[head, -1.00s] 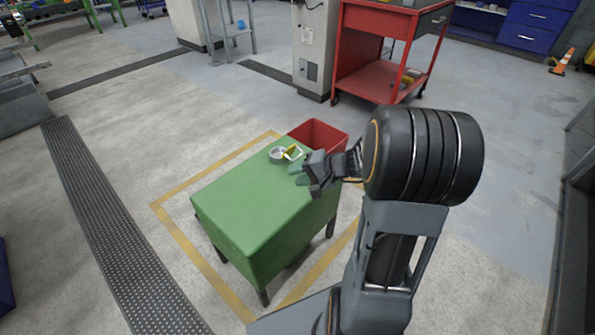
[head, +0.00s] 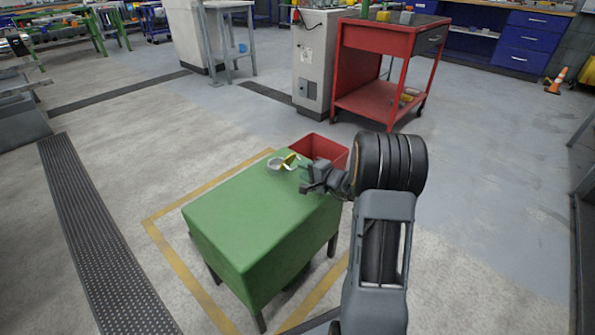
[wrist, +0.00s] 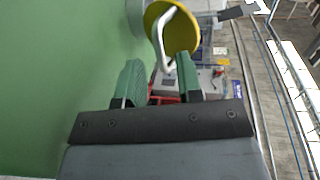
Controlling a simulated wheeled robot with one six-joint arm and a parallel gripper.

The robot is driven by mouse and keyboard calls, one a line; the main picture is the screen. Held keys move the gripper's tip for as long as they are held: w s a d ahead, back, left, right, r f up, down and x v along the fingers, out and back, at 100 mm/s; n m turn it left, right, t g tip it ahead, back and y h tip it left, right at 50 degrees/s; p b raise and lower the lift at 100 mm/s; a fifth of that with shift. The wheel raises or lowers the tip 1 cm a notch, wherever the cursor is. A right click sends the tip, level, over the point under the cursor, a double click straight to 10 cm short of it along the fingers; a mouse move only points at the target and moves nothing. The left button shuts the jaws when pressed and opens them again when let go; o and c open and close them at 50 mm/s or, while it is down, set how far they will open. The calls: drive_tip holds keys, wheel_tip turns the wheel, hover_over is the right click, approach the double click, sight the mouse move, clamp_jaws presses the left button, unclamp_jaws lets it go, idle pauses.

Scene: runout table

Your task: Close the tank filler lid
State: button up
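The green tank (head: 235,225) stands on legs, its filler neck, a pale ring (head: 274,165), on top near the far right corner. The yellow lid (head: 289,159) is open, tilted up at the ring's right side. In the wrist view the lid (wrist: 183,36) shows as a yellow disc with a bent white handle (wrist: 163,42), just beyond my fingertips. My gripper (wrist: 160,72) has its two green-padded fingers apart with nothing between them. In the head view my gripper (head: 308,178) is just right of the lid, over the tank's right edge; its fingertips are hard to make out.
A red bin (head: 320,148) stands right behind the tank, close to my gripper. A red cart (head: 378,75) and a grey cabinet (head: 313,60) stand farther back. The tank's top is otherwise clear, and open floor lies to the left and right.

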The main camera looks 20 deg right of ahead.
drive_tip(key=shift+b+x, duration=0.35)
drive_tip(key=shift+x, duration=1.5)
drive_tip(key=shift+c, duration=0.4)
clamp_jaws()
